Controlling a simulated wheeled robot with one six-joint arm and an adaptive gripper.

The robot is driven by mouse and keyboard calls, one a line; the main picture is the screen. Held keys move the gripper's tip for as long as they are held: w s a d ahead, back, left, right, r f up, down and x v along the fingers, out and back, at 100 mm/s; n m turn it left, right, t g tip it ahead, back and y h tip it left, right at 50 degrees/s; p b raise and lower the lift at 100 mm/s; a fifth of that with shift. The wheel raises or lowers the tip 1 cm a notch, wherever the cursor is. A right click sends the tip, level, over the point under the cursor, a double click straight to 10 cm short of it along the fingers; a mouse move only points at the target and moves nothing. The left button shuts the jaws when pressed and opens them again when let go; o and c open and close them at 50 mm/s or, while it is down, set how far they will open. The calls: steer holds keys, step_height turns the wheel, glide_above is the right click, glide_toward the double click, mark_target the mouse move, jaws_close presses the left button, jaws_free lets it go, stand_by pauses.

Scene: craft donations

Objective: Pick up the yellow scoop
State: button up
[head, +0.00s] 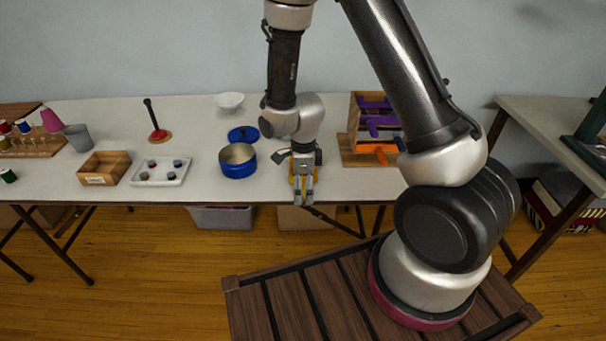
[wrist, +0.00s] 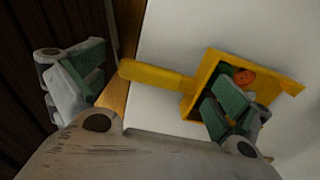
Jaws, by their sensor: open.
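The yellow scoop (wrist: 205,72) lies at the table's front edge in the wrist view. Its handle (wrist: 158,76) points left and reaches over the edge. A round orange-red piece (wrist: 244,76) shows in its bowl. My gripper (wrist: 155,88) is open, with one finger left of the handle's end and the other over the bowl, covering part of it. Whether a finger touches the scoop I cannot tell. In the head view my gripper (head: 302,186) points down at the front edge, and it mostly hides the scoop, with only bits of yellow showing around the fingers.
Left of my gripper on the table (head: 330,188) stand a blue pot (head: 238,170), its blue lid (head: 243,134), a white tray (head: 160,179) and a wooden box (head: 104,178). A wooden rack (head: 357,140) with purple and orange parts stands close on the right. A white bowl (head: 229,101) is behind.

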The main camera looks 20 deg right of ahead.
steer(key=c, duration=1.1)
steer(key=shift+r, duration=0.1)
